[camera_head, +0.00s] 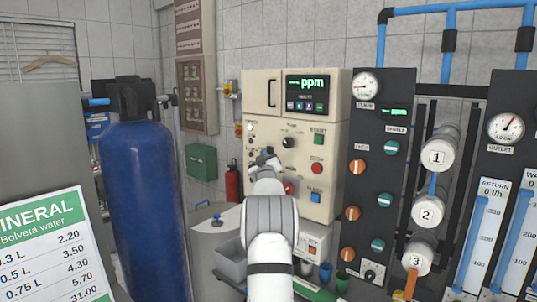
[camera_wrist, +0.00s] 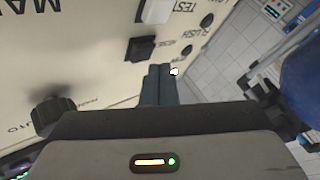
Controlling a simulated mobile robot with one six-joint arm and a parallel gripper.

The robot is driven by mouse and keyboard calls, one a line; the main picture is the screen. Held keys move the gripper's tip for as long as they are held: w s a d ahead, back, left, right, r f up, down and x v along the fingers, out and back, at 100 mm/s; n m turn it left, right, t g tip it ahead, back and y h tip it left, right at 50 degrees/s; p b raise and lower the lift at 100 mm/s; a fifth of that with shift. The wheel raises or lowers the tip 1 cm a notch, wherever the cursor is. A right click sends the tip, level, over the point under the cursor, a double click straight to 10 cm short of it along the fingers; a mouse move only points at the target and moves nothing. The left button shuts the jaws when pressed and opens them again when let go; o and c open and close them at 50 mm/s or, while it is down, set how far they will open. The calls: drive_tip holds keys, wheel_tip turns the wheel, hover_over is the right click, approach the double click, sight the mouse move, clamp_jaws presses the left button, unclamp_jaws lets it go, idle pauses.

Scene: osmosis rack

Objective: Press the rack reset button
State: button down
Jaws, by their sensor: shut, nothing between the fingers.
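The cream control panel (camera_head: 262,110) stands in the middle of the head view, with a green button (camera_head: 318,139), a red button (camera_head: 317,168) and a blue button (camera_head: 315,197) on its right side. Their labels are too small to read, so I cannot tell which is the reset button. My gripper (camera_head: 265,160) is in front of the panel's left part, partly hidden by my arm. In the wrist view my gripper (camera_wrist: 160,68) is shut and empty, its tips by the panel face near a black square switch (camera_wrist: 140,48). Contact cannot be told.
A black knob (camera_wrist: 52,115) sticks out from the panel. A blue tank (camera_head: 145,205) stands left, with a red extinguisher (camera_head: 232,183) behind. The dark rack (camera_head: 375,150) with gauges, knobs and numbered cylinders stands right. A grey bin (camera_head: 232,262) is below.

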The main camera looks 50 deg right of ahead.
drive_tip(key=shift+a, duration=0.1)
drive_tip(key=a+b, duration=0.4)
drive_tip(key=b, duration=0.1)
drive_tip(key=shift+s+a, duration=0.2)
drive_tip(key=shift+a, duration=0.2)
idle(0.6)
